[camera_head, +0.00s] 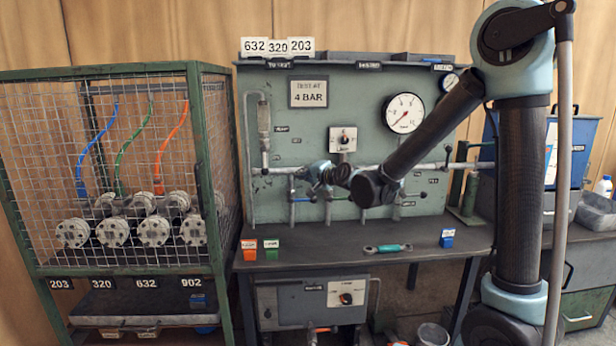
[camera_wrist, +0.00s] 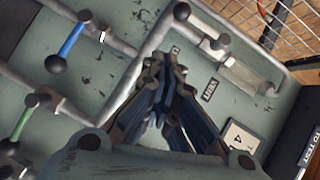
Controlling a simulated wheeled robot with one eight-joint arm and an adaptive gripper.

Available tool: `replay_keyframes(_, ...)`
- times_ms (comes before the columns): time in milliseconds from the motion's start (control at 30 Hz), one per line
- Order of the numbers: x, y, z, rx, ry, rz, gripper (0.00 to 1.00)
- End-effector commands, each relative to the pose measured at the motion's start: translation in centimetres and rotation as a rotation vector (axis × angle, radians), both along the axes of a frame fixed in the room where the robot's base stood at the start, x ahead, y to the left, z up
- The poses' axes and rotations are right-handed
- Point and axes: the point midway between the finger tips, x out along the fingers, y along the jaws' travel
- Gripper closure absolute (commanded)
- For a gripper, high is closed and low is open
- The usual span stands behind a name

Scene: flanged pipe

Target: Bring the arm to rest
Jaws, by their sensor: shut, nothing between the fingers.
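My arm reaches across the front of the grey-green test panel (camera_head: 300,110) in the head view. My gripper (camera_head: 314,173) is in front of the pipe run, left of my dark wrist joints. It is small there and partly hidden by my own wrist. In the wrist view my gripper (camera_wrist: 166,88) is shut, its fingers together with nothing between them. Behind it are the panel's grey pipes, a blue-handled valve (camera_wrist: 68,42) and a green-handled valve (camera_wrist: 24,122). I cannot tell whether the fingertips touch the panel.
A green mesh cage (camera_head: 130,150) with several flanged pipe parts stands at left. The bench middle is largely clear.

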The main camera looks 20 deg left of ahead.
Motion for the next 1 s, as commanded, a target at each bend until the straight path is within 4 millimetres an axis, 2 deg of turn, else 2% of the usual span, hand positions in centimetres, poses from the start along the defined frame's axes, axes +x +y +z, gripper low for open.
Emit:
replay_keyframes(200,0.1,-0.4,0.0,-0.008,-0.002,-0.002,1.00)
replay_keyframes(267,0.3,-1.2,0.1,-0.026,-0.006,-0.004,1.00)
replay_keyframes(367,0.8,-3.7,0.1,-0.078,-0.019,-0.011,1.00)
replay_keyframes(667,1.3,-14.9,-0.7,-0.330,-0.052,-0.028,1.00)
replay_keyframes(833,0.4,-21.5,-1.7,-0.474,-0.051,-0.032,1.00)
replay_keyframes(1000,-1.3,-28.0,-3.1,-0.616,-0.034,-0.030,1.00)
